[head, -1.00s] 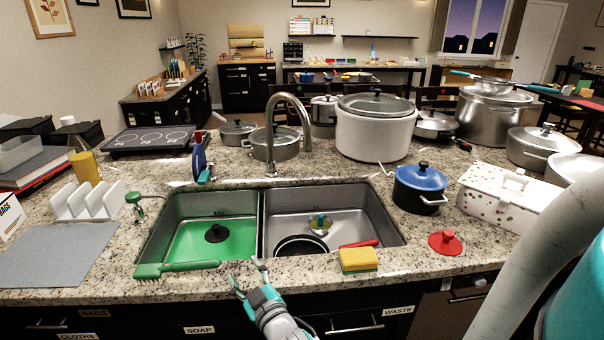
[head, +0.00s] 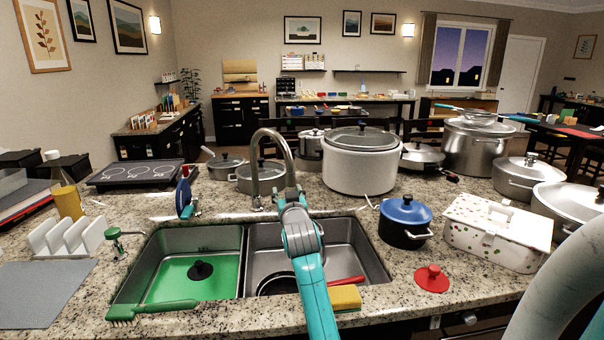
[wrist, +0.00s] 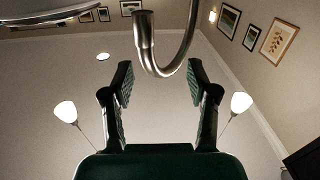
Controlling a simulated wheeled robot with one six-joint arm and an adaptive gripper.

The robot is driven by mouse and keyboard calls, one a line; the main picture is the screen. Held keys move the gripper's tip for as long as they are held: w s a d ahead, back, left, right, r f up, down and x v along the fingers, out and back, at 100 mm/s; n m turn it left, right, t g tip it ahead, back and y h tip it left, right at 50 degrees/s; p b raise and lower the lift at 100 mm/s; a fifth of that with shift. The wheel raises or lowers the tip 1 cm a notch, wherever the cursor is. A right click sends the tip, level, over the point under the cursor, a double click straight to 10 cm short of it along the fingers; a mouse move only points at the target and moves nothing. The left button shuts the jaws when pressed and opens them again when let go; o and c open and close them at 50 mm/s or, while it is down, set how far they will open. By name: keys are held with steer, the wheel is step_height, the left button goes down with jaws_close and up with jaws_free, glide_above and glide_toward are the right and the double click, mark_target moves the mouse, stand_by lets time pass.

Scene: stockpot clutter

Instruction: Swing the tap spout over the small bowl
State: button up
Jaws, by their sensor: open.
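The tap is a brushed metal gooseneck behind the sink, with its spout (head: 289,165) bent over to the right and toward me in the head view. My gripper (head: 293,195) is raised over the right basin, just below the spout's hanging end. In the wrist view the open fingers of my gripper (wrist: 159,75) stand either side of the curved spout (wrist: 166,70), with a visible gap on both sides. I cannot tell how deep the spout is between them. The small bowl is hidden now, behind my arm in the right basin.
A black pan (head: 279,284), a red handle (head: 346,281) and a yellow sponge (head: 345,298) are at the right basin's front. A blue-lidded pot (head: 405,222) stands to the right. A large white pot (head: 360,165) is behind.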

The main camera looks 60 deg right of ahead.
mark_target(291, 174)
steer(key=shift+m, duration=0.4)
steer(key=x, duration=0.4)
steer(key=s+d+r+x, duration=0.1)
steer(key=x, duration=0.7)
steer(key=shift+s+d+r, duration=0.15)
steer(key=shift+s+d, duration=0.2)
steer(key=shift+d, duration=0.05)
jaws_close()
